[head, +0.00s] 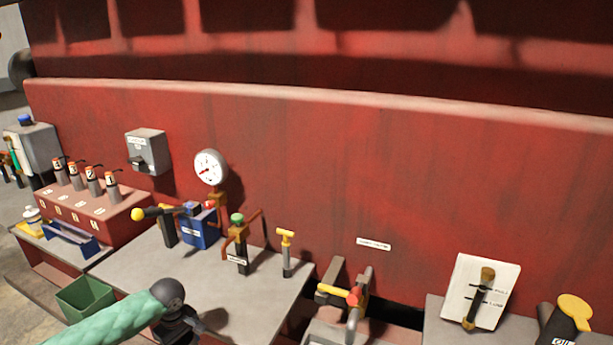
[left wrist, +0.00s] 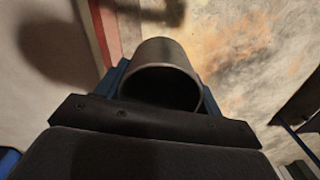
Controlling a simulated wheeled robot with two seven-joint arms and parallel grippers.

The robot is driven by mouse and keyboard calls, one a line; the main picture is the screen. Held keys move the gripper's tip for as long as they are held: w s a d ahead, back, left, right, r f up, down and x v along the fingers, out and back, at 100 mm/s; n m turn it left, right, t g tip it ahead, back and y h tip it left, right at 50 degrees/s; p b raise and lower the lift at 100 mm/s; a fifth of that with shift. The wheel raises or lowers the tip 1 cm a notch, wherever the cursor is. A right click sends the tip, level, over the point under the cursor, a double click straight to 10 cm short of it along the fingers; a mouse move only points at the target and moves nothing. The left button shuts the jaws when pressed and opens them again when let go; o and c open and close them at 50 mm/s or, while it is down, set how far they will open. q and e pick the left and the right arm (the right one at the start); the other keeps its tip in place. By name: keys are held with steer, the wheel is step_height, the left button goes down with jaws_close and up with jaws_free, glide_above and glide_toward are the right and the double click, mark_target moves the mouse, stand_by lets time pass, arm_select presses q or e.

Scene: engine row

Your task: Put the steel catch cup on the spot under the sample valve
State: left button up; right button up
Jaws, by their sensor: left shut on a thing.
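The steel catch cup (left wrist: 160,52) is a grey, round, open-mouthed cup in the left wrist view. It sits between the blue-edged fingers of my left gripper (left wrist: 160,88), which is shut on it. In the head view my left arm comes in with a green sleeve, and the dark left gripper (head: 180,328) is over the front of the grey bench. The cup cannot be made out there. A brown pipe valve with a green knob (head: 238,219) and a small label stands farther back on the bench; it may be the sample valve. I cannot make out a marked spot under it. My right gripper is out of view.
A blue box (head: 200,230), a yellow-ended lever (head: 140,214), a white gauge (head: 210,167) and a yellow T-handle (head: 285,238) stand along the bench back. A green bin (head: 86,296) is at the left. The bench middle (head: 235,290) is clear. A red wall rises behind.

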arm_select(q)
steer(key=shift+s+a+m, duration=0.15)
steer(key=shift+s+m, duration=0.1)
steer(key=shift+m, duration=0.35)
steer(key=shift+s+r+m, duration=0.25)
steer(key=shift+s+m, duration=0.1)
steer(key=shift+m, duration=0.35)
steer(key=s+d+r+m, duration=0.2)
steer(key=d+r+m, duration=0.6)
steer(key=d+r, duration=0.3)
steer(key=d, duration=0.3)
steer(key=shift+s, duration=0.4)
